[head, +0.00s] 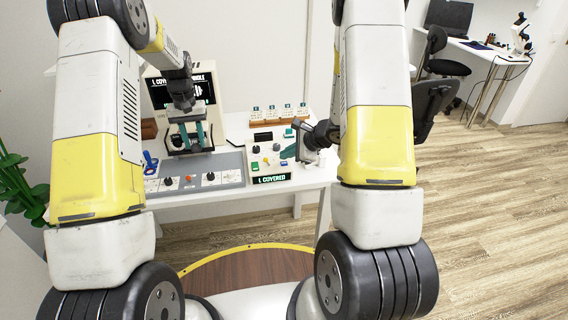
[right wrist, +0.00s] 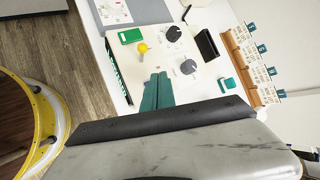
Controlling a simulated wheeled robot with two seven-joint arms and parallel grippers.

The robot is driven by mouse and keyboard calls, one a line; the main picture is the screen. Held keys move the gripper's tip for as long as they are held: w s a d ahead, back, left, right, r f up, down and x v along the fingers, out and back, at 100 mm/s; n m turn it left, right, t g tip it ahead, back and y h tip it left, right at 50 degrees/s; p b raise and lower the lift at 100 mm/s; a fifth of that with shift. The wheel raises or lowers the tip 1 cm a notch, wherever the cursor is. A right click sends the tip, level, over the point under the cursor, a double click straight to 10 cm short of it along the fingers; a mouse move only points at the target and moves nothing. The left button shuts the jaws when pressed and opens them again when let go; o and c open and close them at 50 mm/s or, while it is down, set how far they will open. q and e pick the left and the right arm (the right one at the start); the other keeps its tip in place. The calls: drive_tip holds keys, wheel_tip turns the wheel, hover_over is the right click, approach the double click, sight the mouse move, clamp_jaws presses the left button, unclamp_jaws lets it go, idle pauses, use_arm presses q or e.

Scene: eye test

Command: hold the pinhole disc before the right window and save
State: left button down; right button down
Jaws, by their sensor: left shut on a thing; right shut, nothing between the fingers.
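My left gripper (head: 191,137) is in front of the dark screen unit (head: 160,93) at the back left of the table. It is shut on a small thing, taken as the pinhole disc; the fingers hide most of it. The windows cannot be made out behind the gripper. My right gripper (head: 289,152) is shut and empty over the right part of the white control panel (head: 254,170). Its teal fingers (right wrist: 157,92) lie together in the right wrist view. The panel's small display reads "L COVERED".

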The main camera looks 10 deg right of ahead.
sight(287, 164)
drive_tip(key=shift+f, duration=0.15)
drive_tip(key=shift+f, duration=0.3)
drive_tip(key=shift+f, duration=0.35)
idle(0.7)
drive_tip(key=shift+r, duration=0.8)
drive_tip(key=shift+r, duration=2.5)
drive_tip(key=v, duration=1.2)
